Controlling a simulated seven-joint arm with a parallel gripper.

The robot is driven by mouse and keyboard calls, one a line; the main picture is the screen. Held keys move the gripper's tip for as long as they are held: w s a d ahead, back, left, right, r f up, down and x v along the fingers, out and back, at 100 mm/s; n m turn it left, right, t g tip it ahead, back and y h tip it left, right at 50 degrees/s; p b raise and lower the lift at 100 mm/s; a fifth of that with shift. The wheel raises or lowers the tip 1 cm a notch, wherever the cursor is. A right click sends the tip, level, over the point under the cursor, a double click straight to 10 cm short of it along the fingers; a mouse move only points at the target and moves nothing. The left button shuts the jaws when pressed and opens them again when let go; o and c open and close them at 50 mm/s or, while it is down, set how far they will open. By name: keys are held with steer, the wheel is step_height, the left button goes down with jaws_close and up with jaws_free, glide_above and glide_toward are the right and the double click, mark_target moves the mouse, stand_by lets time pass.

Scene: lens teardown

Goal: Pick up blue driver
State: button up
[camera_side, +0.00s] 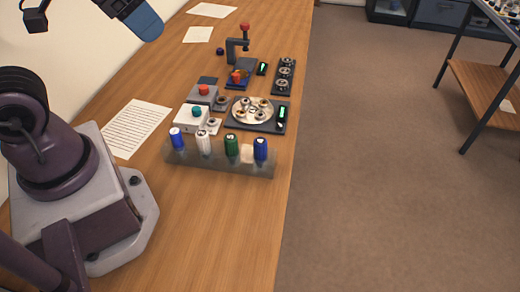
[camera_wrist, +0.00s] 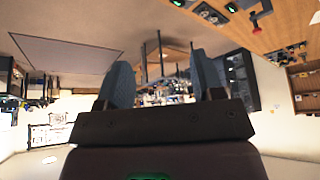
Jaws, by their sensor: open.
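Several drivers stand upright in a grey rack (camera_side: 218,166) on the wooden table in the side view. A blue driver (camera_side: 260,148) is at the rack's right end. Another blue-handled driver (camera_side: 177,138) is at its left end. A white driver (camera_side: 204,142) and a green driver (camera_side: 231,145) stand between them. My gripper (camera_side: 143,22) is at the top left of the side view, partly cut off, far from the rack. In the wrist view my gripper (camera_wrist: 160,70) has its two blue-grey fingers apart with nothing between them.
Behind the rack are a round dish of parts (camera_side: 252,110), a white box with a teal button (camera_side: 191,118), a grey box with a red button (camera_side: 202,94) and a small press (camera_side: 240,62). Paper sheets (camera_side: 137,127) lie at left. Table in front of the rack is clear.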

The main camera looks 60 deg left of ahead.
steer(key=n+g, duration=0.6)
steer(key=n, duration=0.6)
glide_above(261, 141)
step_height(261, 141, down, 18)
steer(key=shift+w+f, duration=0.2)
steer(key=f, duration=1.2)
steer(key=shift+s+a, duration=0.1)
steer(key=shift+s, duration=0.1)
